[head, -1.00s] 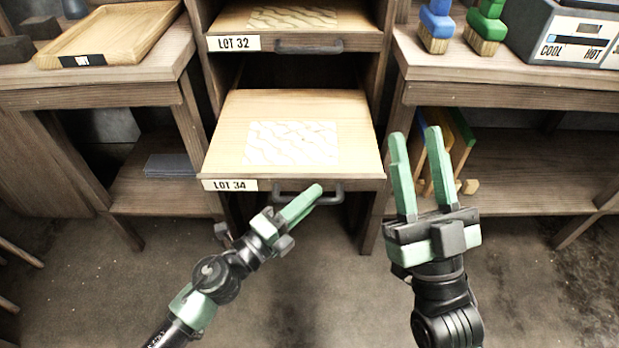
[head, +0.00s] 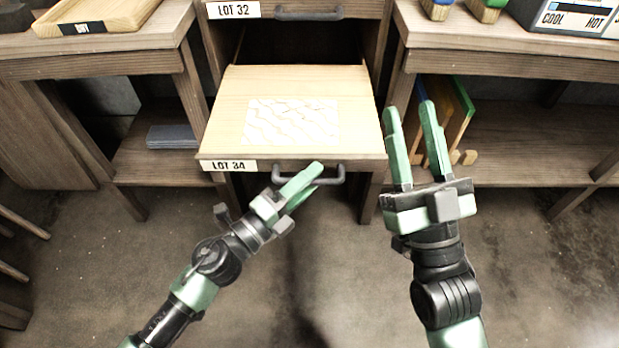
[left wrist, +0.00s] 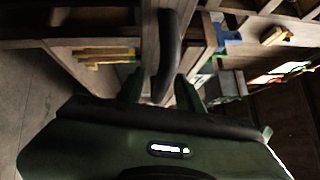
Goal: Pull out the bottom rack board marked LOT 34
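The pale LOT 34 board (head: 225,120) is the bottom rack board. It sticks out of the rack towards me, with its label (head: 228,166) at the front left and a dark bar handle (head: 333,180) at its front. In the left wrist view the bar (left wrist: 168,50) runs between the two parted fingers, nearer the right one; contact is unclear. My right gripper (head: 406,112) is open and empty, right of the board's front corner.
The LOT 32 board (head: 233,10) with its own handle is above. Wooden tables (head: 100,62) flank the rack; the left one carries a tray (head: 130,14). Blue, green and yellow-edged panels (head: 455,110) stand under the right table. The floor in front is clear.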

